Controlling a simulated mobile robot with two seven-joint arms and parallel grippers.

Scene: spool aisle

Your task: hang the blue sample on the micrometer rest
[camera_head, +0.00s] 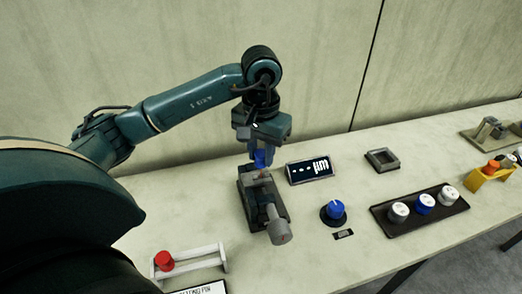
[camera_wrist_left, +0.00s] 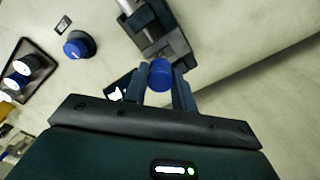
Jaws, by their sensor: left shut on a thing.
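My left gripper (camera_head: 262,152) points down over the bench and is shut on the blue sample (camera_head: 261,160). The sample also shows as a blue round end between the fingers in the left wrist view (camera_wrist_left: 160,74). The micrometer rest (camera_head: 251,204) is a dark block with a grey cylinder at its near end, directly below the gripper. It also shows in the left wrist view (camera_wrist_left: 150,32), just beyond the sample. The sample is at the far end of the rest; I cannot tell whether they touch. My right gripper is not in view.
A small display (camera_head: 309,170) stands close right of the rest. A blue knob (camera_head: 335,209) is on the bench, and a dark tray (camera_head: 419,211) holds white and blue spools. A white rack with a red piece (camera_head: 164,260) is at the front left. A wall stands behind.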

